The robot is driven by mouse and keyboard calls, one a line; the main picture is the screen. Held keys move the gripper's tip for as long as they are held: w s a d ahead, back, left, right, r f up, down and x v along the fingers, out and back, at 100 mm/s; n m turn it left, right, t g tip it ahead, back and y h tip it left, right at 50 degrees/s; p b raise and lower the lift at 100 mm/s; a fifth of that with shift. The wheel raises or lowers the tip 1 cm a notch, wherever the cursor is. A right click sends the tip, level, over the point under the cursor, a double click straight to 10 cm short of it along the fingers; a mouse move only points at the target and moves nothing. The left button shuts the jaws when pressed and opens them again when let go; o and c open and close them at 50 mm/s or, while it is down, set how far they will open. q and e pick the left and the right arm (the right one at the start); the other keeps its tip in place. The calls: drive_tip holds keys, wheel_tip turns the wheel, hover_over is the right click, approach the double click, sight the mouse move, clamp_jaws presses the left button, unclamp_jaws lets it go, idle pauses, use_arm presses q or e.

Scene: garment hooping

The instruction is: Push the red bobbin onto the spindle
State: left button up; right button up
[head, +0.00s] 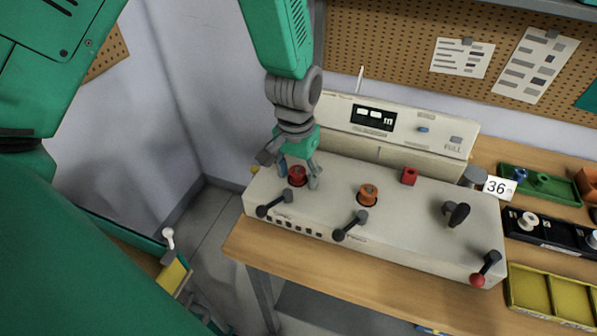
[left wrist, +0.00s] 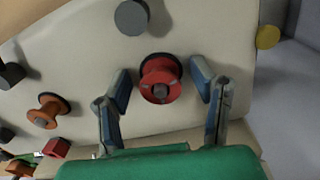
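The red bobbin (head: 297,175) sits at the left end of the cream machine's top, over a dark round recess. In the left wrist view the red bobbin (left wrist: 160,80) shows a grey spindle tip in its centre hole. Whether it is fully down on the spindle cannot be told. My left gripper (head: 292,176) points down over it. In the left wrist view my left gripper (left wrist: 163,85) is open, with one finger on each side of the bobbin and visible gaps between.
An orange bobbin (head: 368,194) sits on the machine (head: 415,232) to the right, near a small red block (head: 409,176). Black levers (head: 350,226) stand along the front. A green tray (head: 540,184), a black tray (head: 550,232) and a yellow tray (head: 552,296) lie on the table at right.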

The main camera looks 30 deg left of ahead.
use_arm(q)
drive_tip(key=shift+r, duration=0.15)
drive_tip(key=shift+r, duration=0.35)
wheel_tip(320, 180, up, 11)
drive_tip(key=shift+a, duration=0.15)
idle(0.4)
